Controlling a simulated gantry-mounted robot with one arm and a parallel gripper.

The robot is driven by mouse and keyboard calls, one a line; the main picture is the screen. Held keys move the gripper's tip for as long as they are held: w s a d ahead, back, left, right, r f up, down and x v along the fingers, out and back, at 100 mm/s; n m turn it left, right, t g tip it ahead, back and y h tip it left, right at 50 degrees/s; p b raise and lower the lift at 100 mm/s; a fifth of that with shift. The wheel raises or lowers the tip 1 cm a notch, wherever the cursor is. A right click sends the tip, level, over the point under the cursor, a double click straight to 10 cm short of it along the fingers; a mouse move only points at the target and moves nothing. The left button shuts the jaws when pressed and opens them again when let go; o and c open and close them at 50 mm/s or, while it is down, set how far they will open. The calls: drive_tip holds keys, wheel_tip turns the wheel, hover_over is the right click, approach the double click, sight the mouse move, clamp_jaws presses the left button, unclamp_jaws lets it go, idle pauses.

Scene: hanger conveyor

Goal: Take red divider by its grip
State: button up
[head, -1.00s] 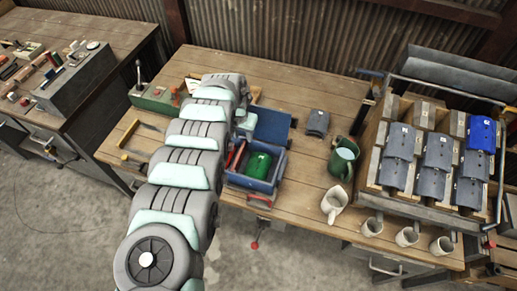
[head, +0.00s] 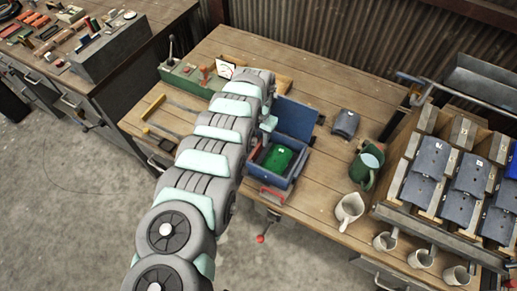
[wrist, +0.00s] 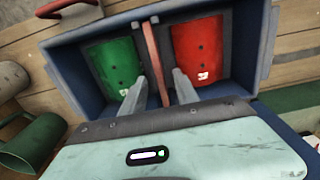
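The red divider (wrist: 157,62) is a thin upright reddish strip across the middle of an open blue box, in the wrist view. The box (wrist: 258,45) also shows in the head view (head: 299,165). A green plate (wrist: 116,62) lies left of the divider and a red plate (wrist: 199,50) right of it. My gripper (wrist: 160,84) is open, one finger on each side of the divider's near part, with gaps visible. In the head view my arm hides the gripper and part of the box.
The blue lid (head: 296,118) stands open behind the box. A red handle (wrist: 66,6) is on the box's outer side. A green jug (head: 364,168) and a white jug (head: 349,208) stand to the right, near a rack of grey plates (head: 428,158).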

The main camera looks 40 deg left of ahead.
sight(258, 145)
drive_tip(key=f, duration=0.4)
drive_tip(key=shift+s+d+f+b, duration=0.2)
drive_tip(key=shift+s+b, duration=0.15)
drive_tip(key=shift+s, duration=0.05)
clamp_jaws()
